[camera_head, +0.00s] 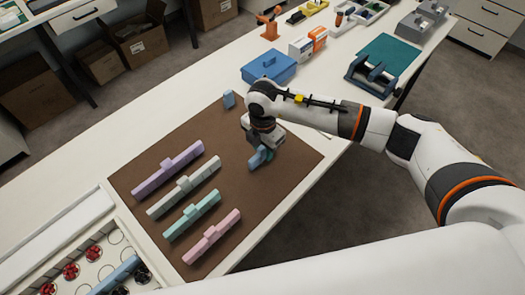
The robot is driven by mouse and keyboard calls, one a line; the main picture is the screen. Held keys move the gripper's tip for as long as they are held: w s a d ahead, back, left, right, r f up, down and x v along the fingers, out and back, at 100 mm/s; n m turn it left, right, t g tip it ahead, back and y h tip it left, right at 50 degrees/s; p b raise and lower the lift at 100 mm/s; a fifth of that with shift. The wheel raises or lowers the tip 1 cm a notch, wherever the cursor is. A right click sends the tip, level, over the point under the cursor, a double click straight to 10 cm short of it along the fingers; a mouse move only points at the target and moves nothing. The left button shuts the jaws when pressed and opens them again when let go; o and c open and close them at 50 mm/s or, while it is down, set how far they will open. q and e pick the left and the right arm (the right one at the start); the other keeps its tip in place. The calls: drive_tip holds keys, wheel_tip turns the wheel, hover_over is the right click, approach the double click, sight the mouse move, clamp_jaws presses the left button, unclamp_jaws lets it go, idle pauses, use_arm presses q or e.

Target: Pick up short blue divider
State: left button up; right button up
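A short blue divider (260,159) is on the right part of the brown mat (226,145), directly under my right gripper (264,147). The gripper points down at it and overlaps its upper part, so I cannot tell whether the fingers are closed on it or only around it. Another small blue piece (229,98) stands upright near the mat's far edge, apart from the gripper. My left gripper is not in view.
Purple (168,170), pale grey-green (184,187), green (192,214) and pink (211,237) dividers lie in a row on the mat. A tray with a long blue divider (117,275) is at lower left. A blue box (269,68) stands behind the mat.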

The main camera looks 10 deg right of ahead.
drive_tip(key=shift+f, duration=1.3)
clamp_jaws()
drive_tip(key=shift+r, duration=0.15)
wheel_tip(320, 180, up, 10)
drive_tip(key=shift+f+b, duration=0.1)
drive_tip(key=shift+b, duration=0.65)
